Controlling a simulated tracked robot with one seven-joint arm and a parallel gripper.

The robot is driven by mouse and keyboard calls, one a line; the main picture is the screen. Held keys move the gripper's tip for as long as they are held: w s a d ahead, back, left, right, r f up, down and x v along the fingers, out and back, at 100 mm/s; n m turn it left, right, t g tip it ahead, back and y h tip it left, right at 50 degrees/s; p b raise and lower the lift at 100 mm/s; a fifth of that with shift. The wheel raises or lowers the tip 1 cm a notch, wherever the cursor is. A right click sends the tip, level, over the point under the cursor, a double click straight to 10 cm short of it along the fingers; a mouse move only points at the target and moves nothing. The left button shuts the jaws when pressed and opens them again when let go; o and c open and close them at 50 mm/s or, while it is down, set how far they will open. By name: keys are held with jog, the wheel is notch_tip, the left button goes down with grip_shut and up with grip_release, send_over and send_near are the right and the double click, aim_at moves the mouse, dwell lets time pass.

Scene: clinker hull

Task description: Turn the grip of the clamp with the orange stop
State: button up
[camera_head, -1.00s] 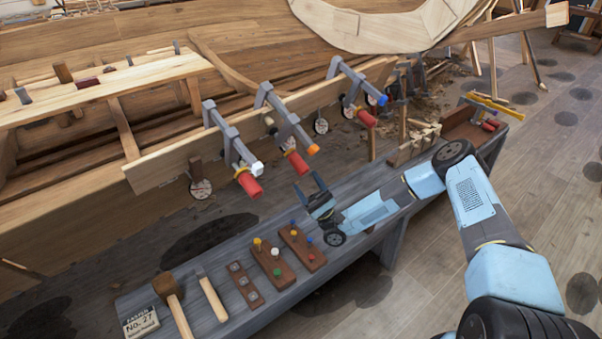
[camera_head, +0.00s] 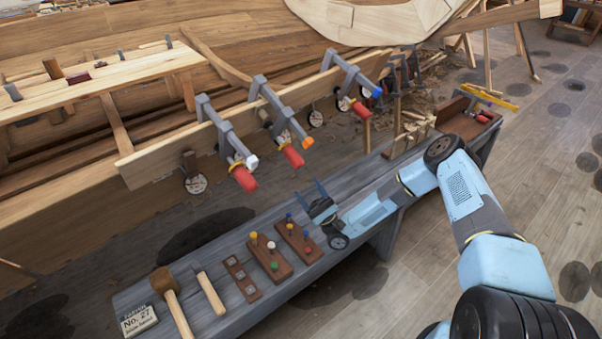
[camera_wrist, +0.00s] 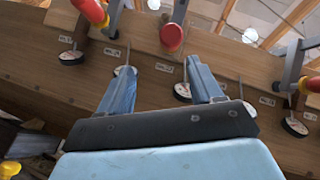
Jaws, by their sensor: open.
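The clamp with the orange stop (camera_head: 307,142) is the middle one of three grey clamps on the long plank. Its red grip (camera_head: 293,156) hangs below the stop, at a slant. My gripper (camera_head: 321,187) is open and empty, below and a little right of that grip, above the bench. In the wrist view my two fingers (camera_wrist: 160,66) stand apart, and a red grip (camera_wrist: 171,38) shows just beyond the gap between them. No orange stop shows there, so I cannot tell for sure which clamp it belongs to.
The clamp with the white stop (camera_head: 252,161) is to the left, the one with the blue stop (camera_head: 377,93) to the right. The grey bench (camera_head: 215,250) below holds peg boards (camera_head: 270,258), a mallet (camera_head: 166,281) and a tray (camera_head: 462,122). Round dials (camera_head: 316,118) hang beneath the plank.

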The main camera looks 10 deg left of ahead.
jog(key=s+a+r+n+g+h, duration=0.1)
jog(key=s+a+r+n+h, duration=0.15)
jog(key=n, duration=0.25)
jog(key=n+t+h, duration=0.4)
jog(key=n+h, duration=0.7)
jog(key=n, duration=0.6)
send_near(291, 156)
jog(key=shift+y, duration=0.25)
jog(key=x, duration=0.3)
jog(key=w+f+x, duration=0.1)
jog(key=x, duration=0.7)
jog(key=shift+w+d+f, duration=0.2)
jog(key=shift+d+f, duration=0.05)
jog(key=shift+f, duration=0.1)
jog(key=shift+c, duration=0.3)
jog(key=c, duration=0.9)
jog(key=shift+d, duration=0.25)
jog(key=shift+a, duration=0.15)
